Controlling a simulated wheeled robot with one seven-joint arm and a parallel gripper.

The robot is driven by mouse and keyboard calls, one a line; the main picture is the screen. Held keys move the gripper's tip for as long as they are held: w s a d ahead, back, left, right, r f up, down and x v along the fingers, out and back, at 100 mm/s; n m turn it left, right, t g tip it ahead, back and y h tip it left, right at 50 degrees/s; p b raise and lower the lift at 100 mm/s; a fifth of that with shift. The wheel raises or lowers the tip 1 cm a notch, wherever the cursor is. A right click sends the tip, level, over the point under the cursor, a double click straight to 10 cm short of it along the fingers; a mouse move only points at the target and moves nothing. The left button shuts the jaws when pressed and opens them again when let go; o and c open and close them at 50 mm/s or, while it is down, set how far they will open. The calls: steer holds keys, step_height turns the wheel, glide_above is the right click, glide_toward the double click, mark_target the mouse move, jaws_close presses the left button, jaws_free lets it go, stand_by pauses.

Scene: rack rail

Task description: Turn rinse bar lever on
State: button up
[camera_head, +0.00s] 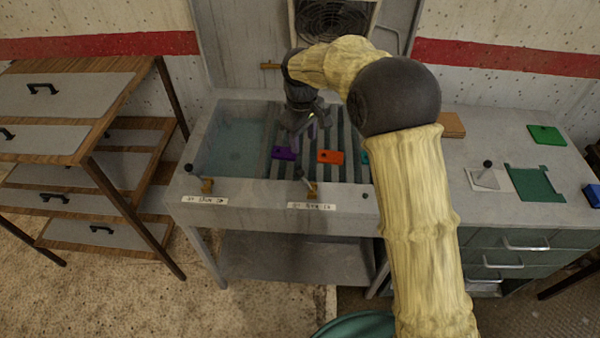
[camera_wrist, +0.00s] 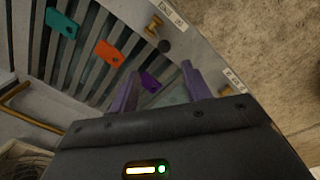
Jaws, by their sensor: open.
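Two levers stand on the front ledge of the sink bench, each with a dark knob and a brass base. One lever (camera_head: 206,184) is at the left and the other (camera_head: 311,188) is right of it. Each has a white label, the left label (camera_head: 205,200) and the right label (camera_head: 311,206); their text is too small to read surely. My gripper (camera_head: 305,138) is open and empty above the slatted rack, behind the right lever and apart from it. In the wrist view its purple fingers (camera_wrist: 160,85) are spread, and a brass lever base (camera_wrist: 153,24) shows beyond them.
Purple (camera_head: 284,153), orange (camera_head: 330,157) and teal (camera_wrist: 61,23) tags lie on the slats. A water basin (camera_head: 235,140) is at the left. A brass rail (camera_wrist: 15,92) runs behind.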

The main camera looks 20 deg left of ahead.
mark_target(300, 176)
steer(key=shift+a+n, duration=0.3)
steer(key=shift+a, duration=0.45)
steer(key=shift+f, duration=0.1)
steer(key=f+p, duration=0.1)
steer(key=f, duration=0.4)
steer(key=f+p, duration=0.2)
steer(key=f, duration=0.4)
steer(key=w+f+p, duration=0.1)
steer(key=f, duration=0.5)
steer(key=shift+d, duration=0.2)
jaws_close()
